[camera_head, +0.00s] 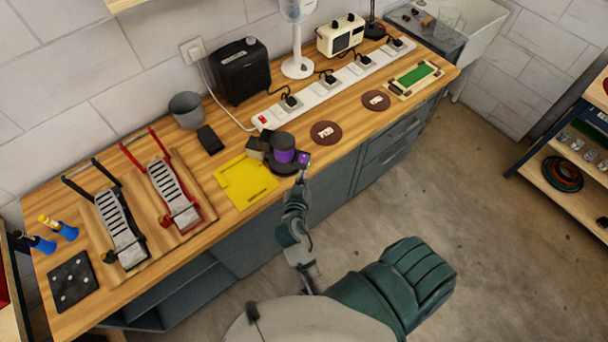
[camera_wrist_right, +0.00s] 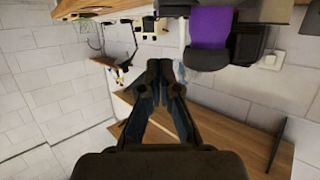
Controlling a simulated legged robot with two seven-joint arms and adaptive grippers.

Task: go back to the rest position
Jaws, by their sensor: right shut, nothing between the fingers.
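My right arm reaches up from the bottom of the head view to the bench's front edge. My right gripper (camera_head: 303,172) is small there, close beside a purple and black device (camera_head: 283,153). In the wrist view, the right gripper (camera_wrist_right: 165,70) has its fingers together, with nothing between them. The purple device (camera_wrist_right: 209,27) also shows there, above and right of the fingertips. I cannot tell from the head view whether the gripper touches it. My left gripper is not in view.
The wooden bench (camera_head: 225,222) holds a yellow tray (camera_head: 245,182), two slotted racks (camera_head: 121,229), a grey cup (camera_head: 186,109), a black box (camera_head: 241,72), a white power strip (camera_head: 325,90) and brown discs (camera_head: 326,133). The floor (camera_head: 480,215) at the right is clear. A shelf (camera_head: 565,180) stands far right.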

